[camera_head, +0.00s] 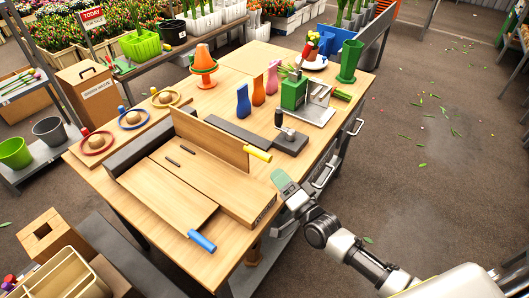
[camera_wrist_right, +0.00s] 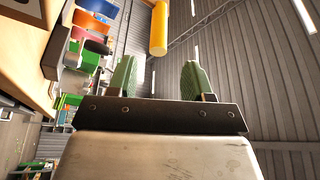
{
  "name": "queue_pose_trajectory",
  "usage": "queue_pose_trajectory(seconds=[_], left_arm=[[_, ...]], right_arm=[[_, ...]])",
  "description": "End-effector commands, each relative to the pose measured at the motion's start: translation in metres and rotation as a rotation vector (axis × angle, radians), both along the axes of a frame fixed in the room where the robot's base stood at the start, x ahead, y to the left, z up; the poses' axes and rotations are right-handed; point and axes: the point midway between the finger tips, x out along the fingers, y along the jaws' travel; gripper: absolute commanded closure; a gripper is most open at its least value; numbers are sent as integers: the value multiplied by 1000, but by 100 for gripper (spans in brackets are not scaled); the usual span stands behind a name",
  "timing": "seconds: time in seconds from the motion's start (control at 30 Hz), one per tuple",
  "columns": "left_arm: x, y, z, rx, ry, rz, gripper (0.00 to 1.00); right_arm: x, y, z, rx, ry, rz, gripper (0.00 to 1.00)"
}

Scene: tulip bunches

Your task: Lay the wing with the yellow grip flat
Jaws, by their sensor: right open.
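The wing with the yellow grip (camera_head: 212,138) is a wooden panel standing up on its edge on the bench. Its yellow grip (camera_head: 257,154) sticks out at the right end; it also shows in the right wrist view (camera_wrist_right: 159,28), beyond and above the fingers. A second wing (camera_head: 165,200), with a blue grip (camera_head: 202,240), lies flat in front. My right gripper (camera_head: 281,178) has green fingers and is just right of and below the yellow grip, apart from it. In the right wrist view the gripper (camera_wrist_right: 157,80) is open and empty. My left gripper is not in view.
A dark clamp-like tool with a lever (camera_head: 288,136) stands behind the yellow grip. A green press (camera_head: 295,92) and coloured vases (camera_head: 258,90) stand farther back. Rings with round pieces (camera_head: 132,118) lie at the left.

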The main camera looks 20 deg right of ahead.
Motion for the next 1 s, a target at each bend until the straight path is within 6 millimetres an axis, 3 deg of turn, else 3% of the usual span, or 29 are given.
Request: queue_pose_trajectory(seconds=[0.17,0.4,0.6,0.87,1.0], left_arm=[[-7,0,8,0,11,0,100],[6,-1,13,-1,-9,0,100],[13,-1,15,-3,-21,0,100],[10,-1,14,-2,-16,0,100],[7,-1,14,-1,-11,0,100]], right_arm=[[34,11,11,-1,-3,0,49],[69,23,16,-3,0,-1,49],[80,27,17,-3,1,-1,49],[81,27,17,-4,1,-1,49],[81,27,17,-4,1,-1,71]])
